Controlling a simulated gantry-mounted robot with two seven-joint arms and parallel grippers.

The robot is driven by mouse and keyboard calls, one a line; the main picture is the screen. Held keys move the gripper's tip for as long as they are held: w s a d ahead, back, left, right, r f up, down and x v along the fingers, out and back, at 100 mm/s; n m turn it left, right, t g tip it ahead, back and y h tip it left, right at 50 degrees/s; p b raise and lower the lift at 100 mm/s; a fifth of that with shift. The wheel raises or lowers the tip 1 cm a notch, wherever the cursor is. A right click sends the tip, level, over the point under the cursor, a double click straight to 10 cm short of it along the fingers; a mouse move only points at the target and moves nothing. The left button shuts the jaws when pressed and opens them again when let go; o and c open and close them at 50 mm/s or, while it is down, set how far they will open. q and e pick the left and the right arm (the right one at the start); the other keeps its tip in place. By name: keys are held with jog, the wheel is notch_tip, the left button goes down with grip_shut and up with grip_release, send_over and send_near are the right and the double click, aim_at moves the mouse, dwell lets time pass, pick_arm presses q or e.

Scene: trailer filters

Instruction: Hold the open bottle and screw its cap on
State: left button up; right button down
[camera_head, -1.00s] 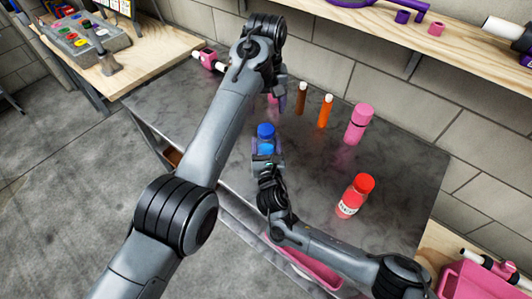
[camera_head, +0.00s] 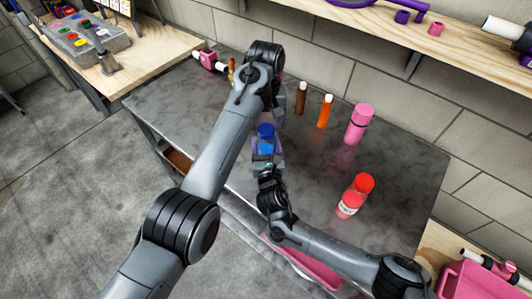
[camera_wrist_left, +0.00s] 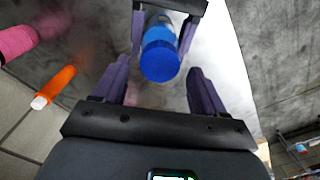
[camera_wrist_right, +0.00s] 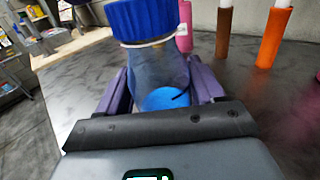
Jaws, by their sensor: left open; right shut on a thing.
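The bottle (camera_wrist_right: 158,75) is clear with blue inside and stands upright in my right gripper (camera_head: 266,163), shut around its body. The blue cap (camera_head: 266,131) sits on top of the bottle, above a white ring at the neck. How tightly it is seated cannot be told. In the left wrist view the cap (camera_wrist_left: 160,62) lies between the spread purple fingers of my left gripper (camera_wrist_left: 158,78), with gaps on both sides. My left gripper is open and empty; in the head view it is mostly hidden behind my left arm.
A red bottle (camera_head: 356,195) and a pink bottle (camera_head: 358,124) stand on the grey table (camera_head: 390,160). Brown (camera_head: 301,99) and orange (camera_head: 325,111) tubes with white tops stand near the back. The table's right part has free room.

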pick_arm(q)
jog(key=shift+f, duration=1.25)
jog(key=c, duration=1.1)
jog(key=shift+m, duration=0.8)
jog(key=o, duration=1.3)
jog(key=shift+c, duration=0.2)
notch_tip(320, 180, up, 12)
